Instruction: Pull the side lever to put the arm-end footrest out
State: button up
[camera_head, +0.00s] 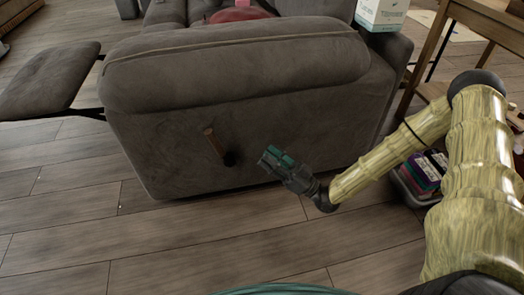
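The side lever (214,143) is a brown wooden handle on the grey sofa's (160,140) side panel, below the padded arm. It is tilted, with its upper end to the left and its dark pivot at the lower right. The footrest (52,78) at the sofa's left end is out, held on dark metal links. My gripper (272,160), dark with teal finger pads, is to the right of the lever and apart from it, in front of the panel. It holds nothing that I can see; its finger gap is too small to judge.
A wooden table (475,18) stands at the right, with a tray (408,184) of colourful items on the floor below. A white and teal box (381,14) and a red item (238,15) are behind the sofa arm. The plank floor (180,245) in front is clear.

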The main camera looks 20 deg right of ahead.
jog(key=shift+s+d+f, duration=0.15)
jog(key=shift+s+d, duration=0.05)
jog(key=shift+d, duration=0.05)
jog(key=shift+a, duration=0.1)
dwell(0.3)
